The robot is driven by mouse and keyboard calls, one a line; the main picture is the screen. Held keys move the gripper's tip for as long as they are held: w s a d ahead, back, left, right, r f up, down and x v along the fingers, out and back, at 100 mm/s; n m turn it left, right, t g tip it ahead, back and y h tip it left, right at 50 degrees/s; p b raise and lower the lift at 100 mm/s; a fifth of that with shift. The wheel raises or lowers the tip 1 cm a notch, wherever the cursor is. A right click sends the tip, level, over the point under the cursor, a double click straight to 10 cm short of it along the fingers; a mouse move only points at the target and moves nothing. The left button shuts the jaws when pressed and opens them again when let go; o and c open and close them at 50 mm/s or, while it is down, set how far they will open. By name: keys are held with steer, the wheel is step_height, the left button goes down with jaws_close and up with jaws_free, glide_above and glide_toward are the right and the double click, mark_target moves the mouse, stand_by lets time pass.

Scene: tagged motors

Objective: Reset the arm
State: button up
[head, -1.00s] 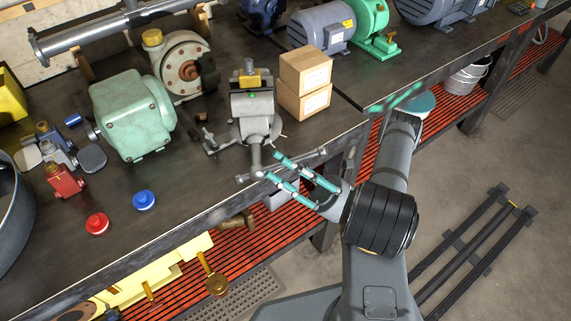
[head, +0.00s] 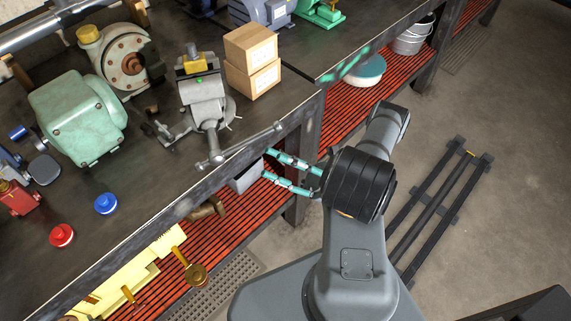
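My arm is folded close above my base in the head view. My gripper (head: 268,164) points left toward the front edge of the workbench (head: 110,175). Its two teal fingers are spread apart with nothing between them. The fingertips are near the bench edge and the bar of the vise (head: 206,105); whether they touch anything cannot be told from this angle.
A green motor housing (head: 78,118), a red button (head: 62,235), a blue button (head: 106,203) and two stacked cardboard boxes (head: 252,60) stand on the bench. Red slatted shelving (head: 262,215) runs below. A black rail frame (head: 437,205) lies on the open floor at right.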

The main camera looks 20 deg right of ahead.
mark_target(243, 146)
steer(key=shift+v, duration=1.15)
steer(key=shift+r, duration=0.1)
steer(key=x, duration=1.2)
steer(key=shift+w+d+r+p, duration=0.1)
steer(key=shift+w+r+p, duration=0.05)
steer(key=shift+p, duration=0.15)
